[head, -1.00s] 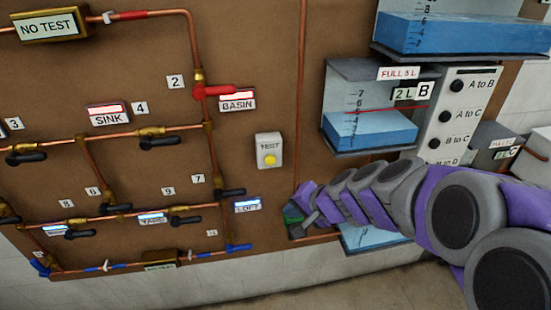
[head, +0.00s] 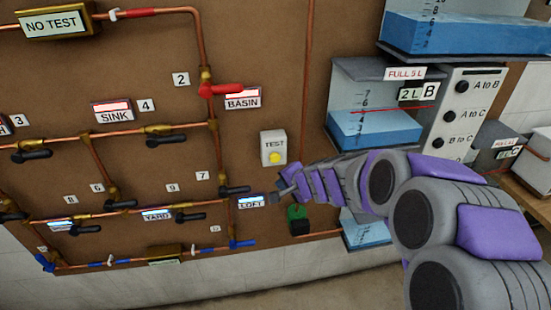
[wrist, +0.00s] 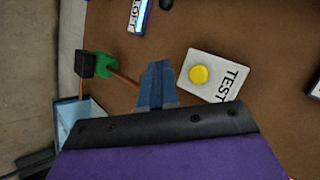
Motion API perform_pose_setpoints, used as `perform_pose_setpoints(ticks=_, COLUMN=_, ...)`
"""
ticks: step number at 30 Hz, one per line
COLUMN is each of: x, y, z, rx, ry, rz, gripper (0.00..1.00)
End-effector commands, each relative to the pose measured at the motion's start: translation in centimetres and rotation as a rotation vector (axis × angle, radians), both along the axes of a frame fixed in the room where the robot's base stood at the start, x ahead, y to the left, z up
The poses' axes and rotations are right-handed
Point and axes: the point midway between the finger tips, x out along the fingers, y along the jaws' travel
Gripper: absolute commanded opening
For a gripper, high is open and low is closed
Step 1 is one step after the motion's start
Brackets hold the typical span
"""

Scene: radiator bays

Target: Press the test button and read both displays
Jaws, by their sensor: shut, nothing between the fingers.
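The test button is a yellow round button on a white box marked TEST (head: 273,148), on the brown board. In the wrist view the yellow button (wrist: 199,74) shows just right of my fingertips, apart from them. My gripper (head: 281,194) is shut and empty, below the TEST box and beside the LOFT label; its fingers also show in the wrist view (wrist: 157,84). The upper display (head: 54,23) reads NO TEST. The lower display (head: 165,257) sits at the board's bottom edge, and its text is too small to read.
A green and black fitting (head: 298,221) sits below my gripper. Copper pipes with several black-handled valves, a red-handled valve (head: 222,90) and a LOFT label (head: 251,200) are on the board. Tank B (head: 375,128) and a transfer panel (head: 463,110) stand to the right.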

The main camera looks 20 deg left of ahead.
Motion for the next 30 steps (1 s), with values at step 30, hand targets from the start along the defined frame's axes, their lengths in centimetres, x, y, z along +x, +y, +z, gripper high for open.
perform_pose_setpoints(ticks=30, x=6.4, y=3.6, z=0.2, rx=0.004, ry=-0.001, rz=0.001, gripper=0.00)
